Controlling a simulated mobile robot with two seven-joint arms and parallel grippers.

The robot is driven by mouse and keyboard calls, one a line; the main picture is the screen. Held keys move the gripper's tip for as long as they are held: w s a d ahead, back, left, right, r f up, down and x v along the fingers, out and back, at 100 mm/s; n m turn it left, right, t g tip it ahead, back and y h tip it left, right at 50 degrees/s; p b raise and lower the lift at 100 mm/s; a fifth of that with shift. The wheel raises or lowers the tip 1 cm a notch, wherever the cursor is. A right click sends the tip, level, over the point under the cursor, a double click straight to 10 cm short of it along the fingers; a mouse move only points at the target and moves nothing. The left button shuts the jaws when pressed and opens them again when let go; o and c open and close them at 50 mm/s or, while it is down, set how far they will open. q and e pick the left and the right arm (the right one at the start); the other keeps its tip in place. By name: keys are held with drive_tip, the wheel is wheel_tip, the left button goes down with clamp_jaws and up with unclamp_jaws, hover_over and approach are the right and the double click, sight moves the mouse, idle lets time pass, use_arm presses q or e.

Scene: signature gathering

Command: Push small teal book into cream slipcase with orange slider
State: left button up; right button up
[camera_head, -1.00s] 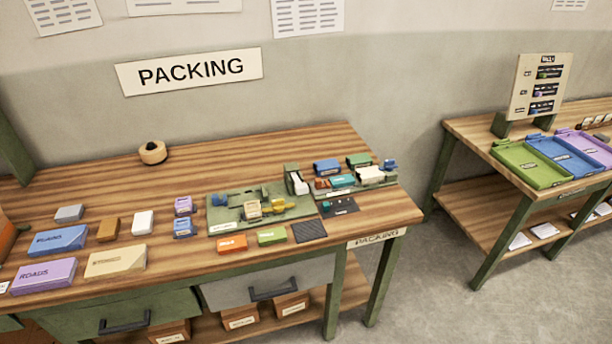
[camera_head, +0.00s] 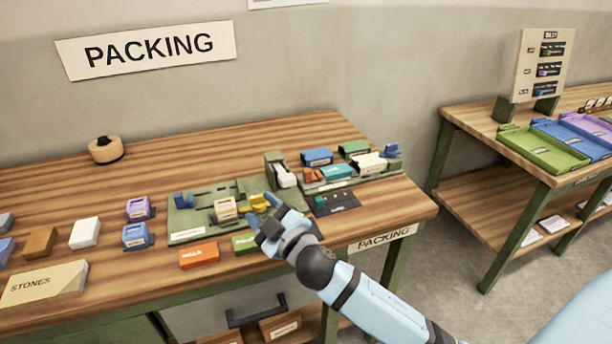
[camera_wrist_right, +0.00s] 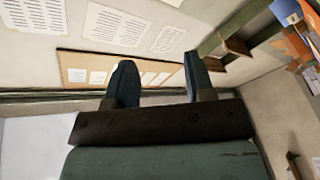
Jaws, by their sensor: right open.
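The small teal book (camera_head: 336,172) lies on a green fixture on the packing table. The orange slider (camera_head: 313,175) sits just left of it. The cream slipcase (camera_head: 370,162) is to its right on the same fixture; whether book and slipcase touch is too small to tell. My right gripper (camera_head: 262,212) is open and empty, in front of and left of the fixture, over the table's front part. In the right wrist view its two fingers (camera_wrist_right: 158,70) stand apart with nothing between them. My left gripper is not in view.
A second green fixture (camera_head: 183,234) with a cream block and yellow part is left of my right gripper. Blue (camera_head: 317,156) and green (camera_head: 354,148) blocks stand behind the teal book. A dark card (camera_head: 334,201) lies in front. Orange (camera_head: 199,255) and green boxes lie near the front edge.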

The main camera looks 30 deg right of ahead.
drive_tip(key=w+a+r+n+g+y, duration=0.55)
drive_tip(key=a+n+y, duration=0.25)
drive_tip(key=n+y, duration=0.7)
drive_tip(key=r+n+g+h, duration=0.2)
drive_tip(key=n+g+h, duration=0.7)
drive_tip(key=g+h, duration=0.65)
hover_over(307, 170)
drive_tip(key=t+h, duration=0.2)
wheel_tip(307, 170, down, 14)
drive_tip(key=shift+r, duration=0.1)
drive_tip(key=shift+c, duration=0.2)
